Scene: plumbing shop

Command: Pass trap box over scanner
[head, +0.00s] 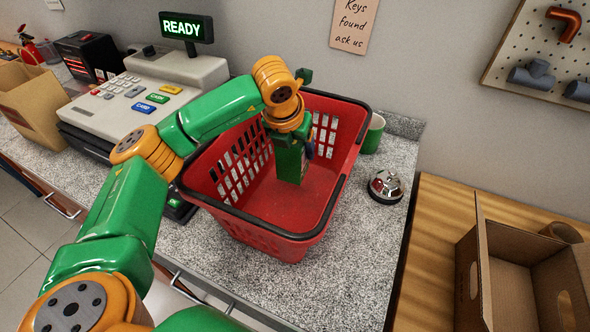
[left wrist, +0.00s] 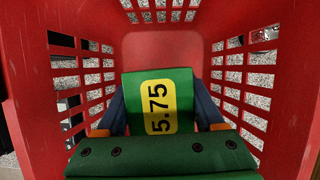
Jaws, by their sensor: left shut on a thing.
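The trap box (head: 291,165) is green and stands inside the red basket (head: 268,238). In the left wrist view the box (left wrist: 138,88) shows a yellow label reading 5.75. My left gripper (head: 297,143) reaches down into the basket and is shut on the box, with one finger on each side in the left wrist view (left wrist: 160,108). I cannot tell whether the box touches the basket floor. A dark device with a green light (head: 176,206), perhaps the scanner, shows partly between my left arm and the basket. My right gripper is not in view.
A cash register (head: 130,95) with a READY display (head: 185,27) stands at the back left. A green mug (head: 373,134) and a bell (head: 385,186) are right of the basket. A paper bag (head: 35,103) is far left, an open cardboard box (head: 510,285) far right. The counter front is clear.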

